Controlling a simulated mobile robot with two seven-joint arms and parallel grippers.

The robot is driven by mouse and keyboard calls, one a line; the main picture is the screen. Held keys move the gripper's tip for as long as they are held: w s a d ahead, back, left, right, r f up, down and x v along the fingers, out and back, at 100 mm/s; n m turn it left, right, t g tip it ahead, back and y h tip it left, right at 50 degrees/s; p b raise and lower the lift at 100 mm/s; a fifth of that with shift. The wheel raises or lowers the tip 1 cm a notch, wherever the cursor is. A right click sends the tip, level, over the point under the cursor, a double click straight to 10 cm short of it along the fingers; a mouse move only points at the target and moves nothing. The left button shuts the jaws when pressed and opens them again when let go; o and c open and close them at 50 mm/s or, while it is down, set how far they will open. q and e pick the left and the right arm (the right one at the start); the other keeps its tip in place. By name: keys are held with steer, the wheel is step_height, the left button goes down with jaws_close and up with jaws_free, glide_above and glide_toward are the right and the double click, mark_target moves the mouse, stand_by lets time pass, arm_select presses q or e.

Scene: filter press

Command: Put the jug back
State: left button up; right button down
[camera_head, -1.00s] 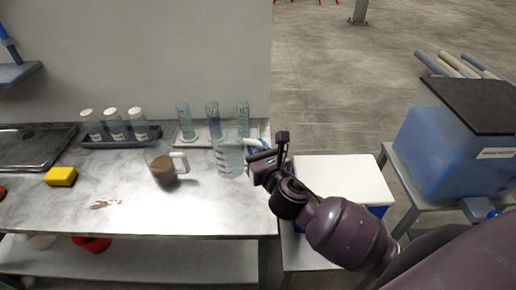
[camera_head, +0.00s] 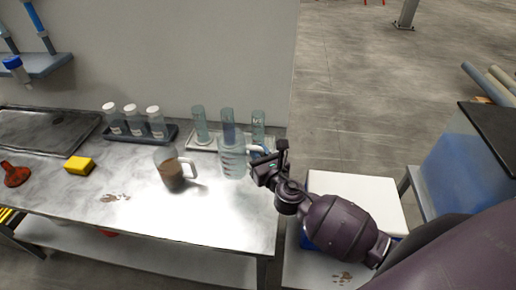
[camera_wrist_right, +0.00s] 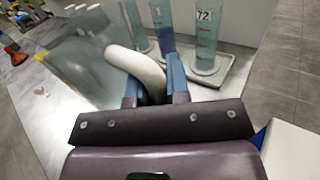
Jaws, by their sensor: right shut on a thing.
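A clear jug with graduation marks (camera_head: 232,162) is at the right end of the steel bench. My right gripper (camera_head: 264,163) is beside it, shut on its white handle. In the right wrist view the fingers of my right gripper (camera_wrist_right: 157,92) close around the curved white handle (camera_wrist_right: 138,68), and the clear jug body (camera_wrist_right: 85,62) is at left. I cannot tell whether the jug touches the bench. A second jug (camera_head: 173,172) with a white handle and brown contents stands on the bench to the left. My left gripper is not in view.
A tray (camera_head: 203,144) with clear cylinders stands close behind the held jug. A dark rack (camera_head: 126,134) holds white-capped bottles. A yellow sponge (camera_head: 79,165), a red object (camera_head: 15,174) and a brown stain (camera_head: 115,197) are at left. A white-topped box (camera_head: 355,198) stands right of the bench.

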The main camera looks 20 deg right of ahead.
steer(key=shift+w+a+f+y, duration=0.15)
steer(key=shift+w+f+y, duration=0.05)
steer(key=shift+f+y, duration=0.1)
steer(key=shift+f+b, duration=3.35)
steer(key=shift+b, duration=0.05)
steer(key=shift+f+b, duration=0.5)
steer(key=shift+f, duration=0.05)
